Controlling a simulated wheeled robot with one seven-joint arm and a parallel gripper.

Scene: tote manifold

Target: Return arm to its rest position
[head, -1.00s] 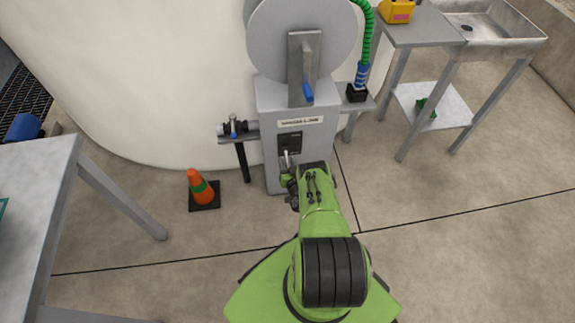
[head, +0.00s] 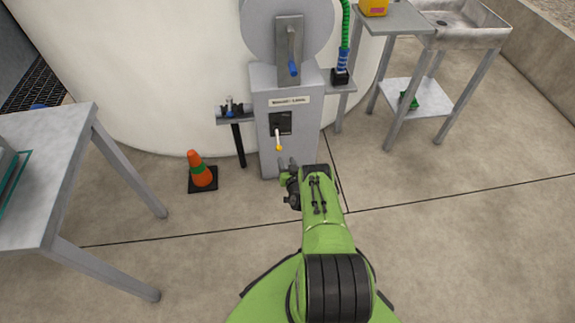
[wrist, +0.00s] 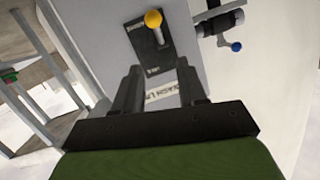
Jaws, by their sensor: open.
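My green arm reaches forward in the head view, with my gripper (head: 287,165) in front of the lower part of a grey cabinet (head: 268,160). In the wrist view my gripper (wrist: 158,88) shows two dark fingers spread apart with nothing between them. A small lever with a yellow knob (head: 279,148) hangs from a black plate (head: 281,122) on the cabinet face. The knob also shows in the wrist view (wrist: 153,18), beyond the fingertips and apart from them.
A large white tank (head: 140,90) stands behind the cabinet. An orange cone (head: 200,170) is on the floor to the left. A metal table (head: 50,150) is at the far left, and a sink stand (head: 455,25) is at the back right. Floor at right is clear.

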